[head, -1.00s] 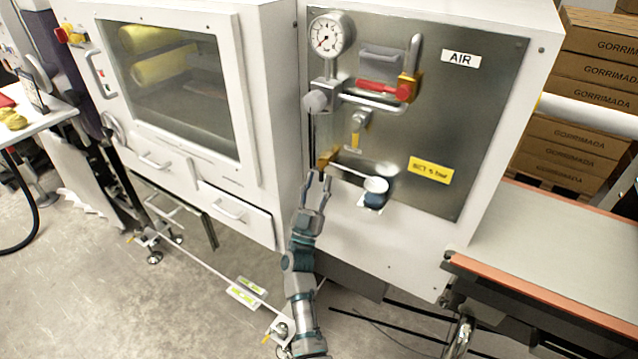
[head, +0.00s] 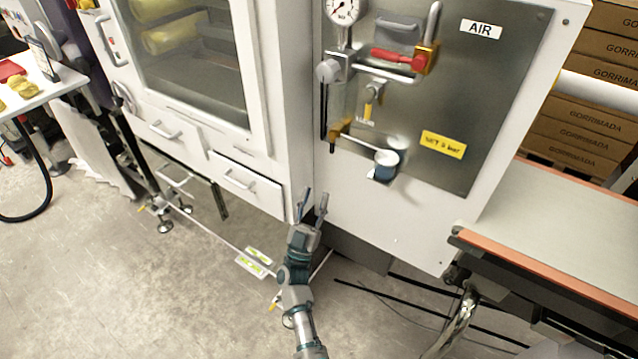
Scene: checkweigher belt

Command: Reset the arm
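My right gripper (head: 312,207) is low in the middle of the head view, in front of the lower edge of the white machine cabinet. Its two fingers point up and stand apart, with nothing between them. It is clear of the air panel (head: 490,110) above it. On that panel are a pressure gauge (head: 342,8), a red lever handle (head: 398,58) with a padlock (head: 427,58), and a small white cup (head: 387,158) at the end of a rod. My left gripper is not in view.
White drawers (head: 245,185) with handles are left of my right gripper. An orange-edged conveyor belt (head: 560,220) is at the right, with stacked cardboard boxes (head: 590,125) behind. A thin rail with a green-yellow label (head: 255,262) runs near the floor. Floor at lower left (head: 130,290) is clear.

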